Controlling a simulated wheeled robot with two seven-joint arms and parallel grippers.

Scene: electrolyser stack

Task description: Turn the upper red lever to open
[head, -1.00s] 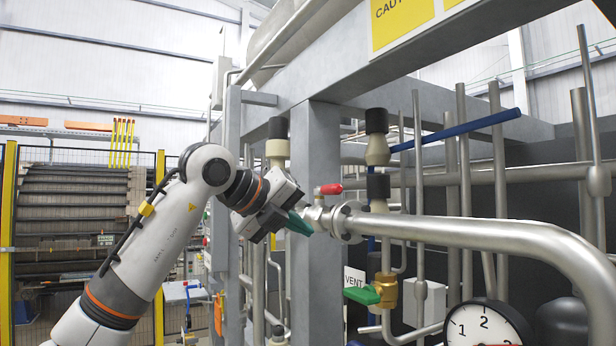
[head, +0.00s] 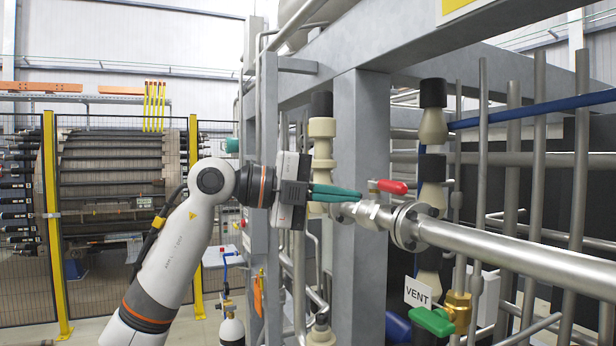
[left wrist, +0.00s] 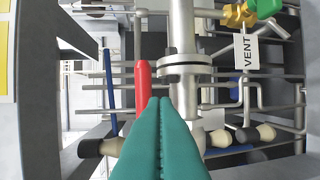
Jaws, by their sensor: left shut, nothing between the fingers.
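The upper red lever (head: 392,187) sits on the valve body (head: 367,211) of the steel pipe, beside its flange. It points to the right, along the pipe, in the head view. My left gripper (head: 358,193) is shut with its green fingers pressed together and nothing between them. Its tips are just left of the lever, near its pivot end. In the left wrist view the lever (left wrist: 142,85) stands upright in the picture, just beyond the fingertips (left wrist: 160,100). I cannot tell whether the tips touch it. My right gripper is not in view.
A green lever (head: 432,321) on a brass valve (head: 458,310) sits lower, beside a VENT tag (head: 418,291). The flanged steel pipe (head: 520,250) runs to the right. A grey frame post (head: 360,150) stands behind the valve. Vertical pipes crowd the right side.

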